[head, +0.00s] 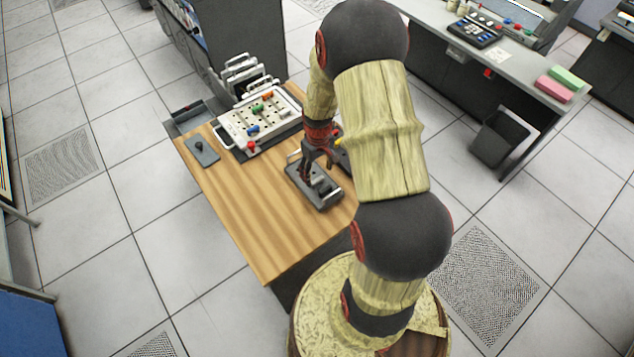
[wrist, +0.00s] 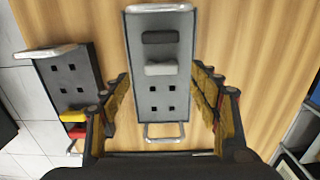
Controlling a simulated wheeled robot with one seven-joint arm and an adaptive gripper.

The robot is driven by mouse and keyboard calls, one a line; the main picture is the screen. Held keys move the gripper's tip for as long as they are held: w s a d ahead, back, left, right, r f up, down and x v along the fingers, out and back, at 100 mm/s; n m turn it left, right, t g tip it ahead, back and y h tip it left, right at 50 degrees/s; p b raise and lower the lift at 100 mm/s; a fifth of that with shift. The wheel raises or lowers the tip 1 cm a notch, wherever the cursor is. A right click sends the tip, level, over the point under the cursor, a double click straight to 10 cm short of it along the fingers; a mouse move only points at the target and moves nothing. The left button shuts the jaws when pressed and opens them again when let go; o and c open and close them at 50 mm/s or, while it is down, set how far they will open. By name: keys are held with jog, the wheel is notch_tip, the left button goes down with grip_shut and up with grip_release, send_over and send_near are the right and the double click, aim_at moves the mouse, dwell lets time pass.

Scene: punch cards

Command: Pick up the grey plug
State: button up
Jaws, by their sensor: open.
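A light grey plug (wrist: 160,69) sits on a grey holder (wrist: 158,130) in the wrist view. A darker grey plug (wrist: 162,37) sits beside it, farther up the same holder, and several square holes show below. My gripper (wrist: 160,76) is open, with one finger on each side of the holder and the light grey plug between them in the picture. I see no contact, and the height gap is hard to tell. In the head view my gripper (head: 314,164) is over the holder (head: 322,205) on the wooden table; the plugs are too small to tell apart there.
A second holder (wrist: 66,82) with a yellow plug (wrist: 73,116) and a red plug (wrist: 76,131) lies to the left in the wrist view. A white board (head: 237,128) with coloured pegs stands at the table's back. The table's front left (head: 240,215) is clear.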

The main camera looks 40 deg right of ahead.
aim_at(317, 179)
notch_tip(317, 179, down, 4)
jog(key=shift+a+r, duration=0.1)
jog(key=shift+r, duration=0.1)
jog(key=c, duration=0.3)
jog(key=c, duration=0.7)
jog(key=shift+r, duration=0.1)
